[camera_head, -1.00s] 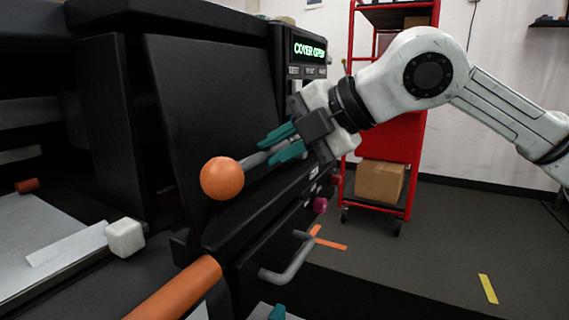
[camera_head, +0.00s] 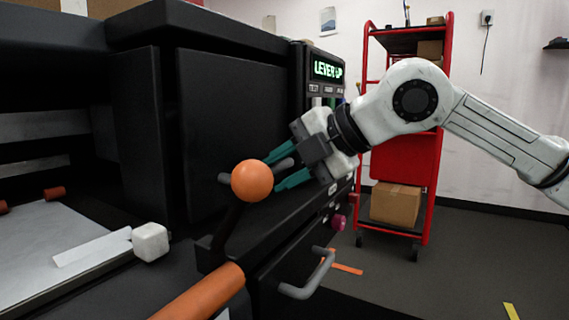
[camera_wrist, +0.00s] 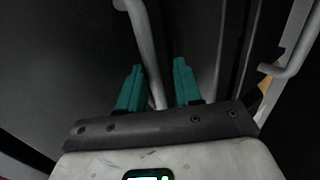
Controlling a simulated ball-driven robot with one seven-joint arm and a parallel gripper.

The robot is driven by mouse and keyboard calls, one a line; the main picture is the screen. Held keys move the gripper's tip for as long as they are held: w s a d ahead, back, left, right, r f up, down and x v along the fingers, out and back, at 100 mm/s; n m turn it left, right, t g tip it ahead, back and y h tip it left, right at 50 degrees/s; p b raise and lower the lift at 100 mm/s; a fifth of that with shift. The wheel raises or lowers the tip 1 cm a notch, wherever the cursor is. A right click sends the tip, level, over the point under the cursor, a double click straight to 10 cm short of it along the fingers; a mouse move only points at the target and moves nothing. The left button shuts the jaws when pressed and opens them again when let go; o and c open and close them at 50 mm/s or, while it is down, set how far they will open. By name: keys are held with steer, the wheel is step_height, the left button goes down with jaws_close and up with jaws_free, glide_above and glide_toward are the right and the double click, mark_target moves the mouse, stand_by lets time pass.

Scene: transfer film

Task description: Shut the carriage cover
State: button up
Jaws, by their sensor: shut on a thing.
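The carriage cover (camera_head: 232,125) is a flat black panel on the front of the dark machine. It stands nearly upright, close to the housing. Its grey bar handle (camera_head: 226,178) is partly hidden by an orange ball. My gripper (camera_head: 274,171) has its teal fingers around this handle. In the wrist view, the grey handle (camera_wrist: 143,35) passes between the two fingertips of my gripper (camera_wrist: 157,68), with the dark cover behind. The machine's display (camera_head: 327,70) reads "LEVER UP" in green. Whether the cover's edge touches the housing is hidden.
The orange ball (camera_head: 252,181) tops a dark lever just in front of my gripper. An orange roller (camera_head: 203,294) and a white cube knob (camera_head: 150,241) are nearby. A grey drawer handle (camera_head: 312,280) juts out below.

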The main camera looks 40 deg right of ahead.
steer(key=o, duration=0.4)
steer(key=shift+a+f, duration=0.1)
steer(key=shift+f, duration=0.2)
steer(key=shift+c, duration=0.2)
steer(key=shift+r, duration=0.1)
steer(key=shift+r, duration=0.1)
steer(key=shift+r, duration=0.15)
steer(key=p+v, duration=0.3)
steer(key=v, duration=0.7)
steer(key=shift+s+p, duration=0.25)
steer(key=shift+p, duration=0.05)
